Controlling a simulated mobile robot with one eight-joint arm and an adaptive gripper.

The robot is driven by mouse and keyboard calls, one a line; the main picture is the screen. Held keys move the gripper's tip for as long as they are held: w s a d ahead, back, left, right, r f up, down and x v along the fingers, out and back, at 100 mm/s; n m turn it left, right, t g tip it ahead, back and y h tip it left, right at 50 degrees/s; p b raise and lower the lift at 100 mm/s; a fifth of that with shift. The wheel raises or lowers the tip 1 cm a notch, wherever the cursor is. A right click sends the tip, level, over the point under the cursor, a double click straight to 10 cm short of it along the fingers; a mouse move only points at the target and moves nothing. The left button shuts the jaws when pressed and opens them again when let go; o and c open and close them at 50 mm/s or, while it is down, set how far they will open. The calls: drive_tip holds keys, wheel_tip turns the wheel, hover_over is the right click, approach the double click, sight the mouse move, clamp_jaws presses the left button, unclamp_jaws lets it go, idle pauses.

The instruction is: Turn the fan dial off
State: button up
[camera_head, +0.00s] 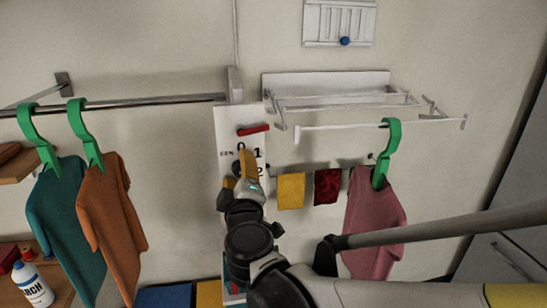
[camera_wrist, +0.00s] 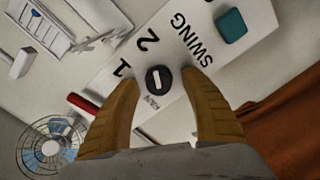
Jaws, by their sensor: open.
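The fan dial (camera_wrist: 158,78) is a round black knob with a white bar, on a white wall panel (camera_wrist: 195,48). The numbers 1 and 2 and the word SWING are printed around it. In the wrist view the bar stands nearly upright; I cannot tell which mark it points to. My gripper (camera_wrist: 160,83) is open, with one yellow finger on each side of the dial; contact is not clear. In the head view my gripper (camera_head: 239,172) is in front of the panel (camera_head: 228,120) and hides most of the dial.
A red bar (camera_head: 253,130) sits on the panel above the dial. A teal block (camera_wrist: 231,25) is beside SWING. A white rack (camera_head: 340,98) is to the right. Clothes hang left, the nearest an orange shirt (camera_head: 110,220); a pink shirt (camera_head: 372,225) hangs right.

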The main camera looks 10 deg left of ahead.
clamp_jaws()
drive_tip(key=shift+n, duration=0.3)
drive_tip(key=n, duration=0.5)
drive_tip(key=shift+f+n+b, duration=0.1)
drive_tip(key=shift+n+b, duration=0.2)
drive_tip(key=n, duration=0.5)
drive_tip(key=shift+f+n, duration=0.1)
drive_tip(key=shift+n, duration=0.2)
drive_tip(key=n, duration=0.6)
drive_tip(key=shift+b, duration=0.35)
drive_tip(key=n, duration=0.6)
drive_tip(key=shift+d+f, duration=0.1)
drive_tip(key=shift+d, duration=0.1)
